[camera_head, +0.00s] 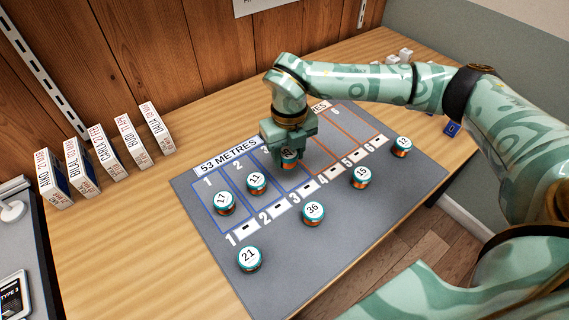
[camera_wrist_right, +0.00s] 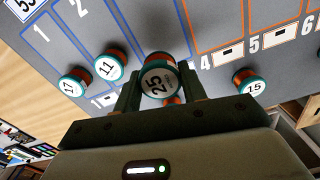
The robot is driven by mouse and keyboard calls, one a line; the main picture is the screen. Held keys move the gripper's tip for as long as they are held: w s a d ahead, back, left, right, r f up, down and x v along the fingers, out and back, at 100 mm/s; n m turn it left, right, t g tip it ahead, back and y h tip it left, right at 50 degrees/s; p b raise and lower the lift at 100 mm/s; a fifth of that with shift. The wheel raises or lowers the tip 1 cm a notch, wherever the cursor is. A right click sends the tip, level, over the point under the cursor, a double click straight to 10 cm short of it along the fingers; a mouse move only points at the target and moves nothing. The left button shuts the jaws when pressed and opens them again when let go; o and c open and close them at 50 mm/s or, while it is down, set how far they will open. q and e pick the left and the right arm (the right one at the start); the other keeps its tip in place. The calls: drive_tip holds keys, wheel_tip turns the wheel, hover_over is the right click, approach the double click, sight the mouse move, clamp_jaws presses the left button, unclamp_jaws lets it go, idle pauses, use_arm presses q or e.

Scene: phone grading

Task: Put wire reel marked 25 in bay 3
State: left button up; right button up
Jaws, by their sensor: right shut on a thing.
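The wire reel marked 25 (camera_wrist_right: 158,80) is between the fingers of my right gripper (camera_wrist_right: 160,92), its label facing the right wrist camera. In the head view, my right gripper (camera_head: 288,150) points down over bay 3 of the grey mat (camera_head: 210,184), and the reel (camera_head: 289,160) shows partly below the fingers. I cannot tell whether the reel touches the mat. Bay 3 is blue-outlined, with a number plate (camera_head: 307,187) at its near end; the gripper hides part of it. My left gripper is not in view.
Reel 17 (camera_head: 224,203) stands in bay 1 and reel 11 (camera_head: 257,183) in bay 2. Reels 21 (camera_head: 249,258), 36 (camera_head: 313,211), 15 (camera_head: 360,176) and another (camera_head: 402,147) stand on the mat's near side. Several upright boxes (camera_head: 107,150) stand at the left.

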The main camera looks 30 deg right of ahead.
sight(286, 162)
drive_tip(key=shift+w+d+f+b, duration=0.15)
drive_tip(key=shift+w+f, duration=0.25)
drive_tip(key=shift+f, duration=0.15)
drive_tip(key=shift+w+d+f+b, duration=0.1)
drive_tip(key=shift+w+f+b, duration=0.05)
drive_tip(key=shift+w+f, duration=0.3)
drive_tip(key=f, duration=0.1)
drive_tip(key=f+b, duration=0.2)
drive_tip(key=f, duration=0.1)
drive_tip(key=shift+w+d, duration=0.1)
drive_tip(key=shift+w, duration=0.15)
drive_tip(key=shift+s+r, duration=0.1)
drive_tip(key=shift+r, duration=0.1)
drive_tip(key=o, duration=1)
drive_tip(key=shift+f, duration=0.2)
drive_tip(key=shift+c, duration=0.2)
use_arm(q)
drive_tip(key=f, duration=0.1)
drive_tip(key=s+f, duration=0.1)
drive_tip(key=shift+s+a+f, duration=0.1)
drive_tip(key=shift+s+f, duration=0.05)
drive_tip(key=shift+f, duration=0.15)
use_arm(e)
drive_tip(key=shift+r, duration=0.1)
